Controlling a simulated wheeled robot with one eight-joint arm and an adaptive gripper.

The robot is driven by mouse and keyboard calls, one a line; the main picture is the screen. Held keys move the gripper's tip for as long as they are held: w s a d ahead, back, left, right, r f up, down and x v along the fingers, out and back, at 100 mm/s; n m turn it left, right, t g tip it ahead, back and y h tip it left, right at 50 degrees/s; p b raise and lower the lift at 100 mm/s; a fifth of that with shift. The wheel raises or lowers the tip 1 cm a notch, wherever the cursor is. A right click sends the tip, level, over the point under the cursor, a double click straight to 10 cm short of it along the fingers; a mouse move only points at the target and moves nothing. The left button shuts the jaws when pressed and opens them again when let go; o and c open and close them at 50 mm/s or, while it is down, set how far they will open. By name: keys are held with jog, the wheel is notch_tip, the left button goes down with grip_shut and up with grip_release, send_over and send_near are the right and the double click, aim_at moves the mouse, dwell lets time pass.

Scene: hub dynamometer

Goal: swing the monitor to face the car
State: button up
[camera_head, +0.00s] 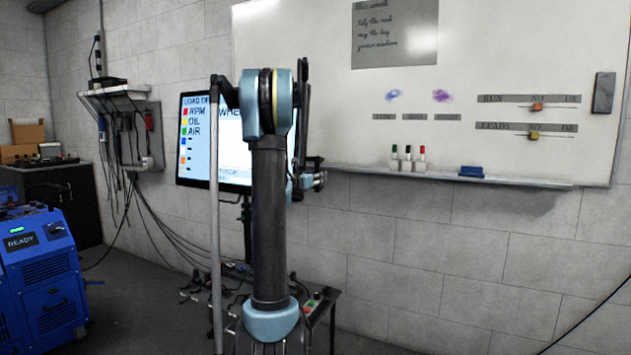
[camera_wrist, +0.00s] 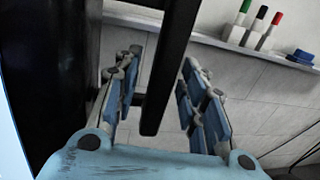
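The monitor (camera_head: 200,150) has a lit white-blue screen with a list including RPM, OIL and AIR, and it stands in front of the wall. My arm hides its right part. My gripper (camera_head: 314,180) is partly hidden behind my arm, close to the monitor's right edge. In the wrist view my gripper (camera_wrist: 161,80) is open, its blue-padded fingers spread on either side of a dark bar (camera_wrist: 167,80). The bar shows gaps to both fingers. A large dark surface at the left, with a pale strip at its edge, seems to be the monitor. The car is not in view.
A whiteboard (camera_head: 480,80) with a marker ledge (camera_head: 520,180) is on the wall close to my gripper. A blue machine marked READY (camera_head: 40,265) stands at the left. A low bench with controls (camera_head: 322,303) is below the monitor. Cables hang at the left wall.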

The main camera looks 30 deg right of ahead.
jog(key=v, duration=1.1)
jog(key=shift+a, duration=0.35)
jog(key=s+a+f+m+g+y, duration=0.2)
jog(key=s+a+f+m+y, duration=0.3)
jog(key=s, duration=0.8)
jog(key=s+a+f+m+g+y, duration=0.2)
jog(key=s+a+f+m+y, duration=0.3)
jog(key=s+a+f+m, duration=0.5)
jog(key=s+a+f+m+g+y, duration=0.2)
jog(key=s+a+f+m+y, duration=0.3)
jog(key=s+a+f+m, duration=0.3)
jog(key=s+a+f, duration=0.4)
jog(key=s+a, duration=0.4)
jog(key=a, duration=0.1)
jog(key=shift+s+a+m+g+y, duration=0.2)
jog(key=shift+m+g+y, duration=0.1)
jog(key=shift+y, duration=0.1)
jog(key=shift+f, duration=0.1)
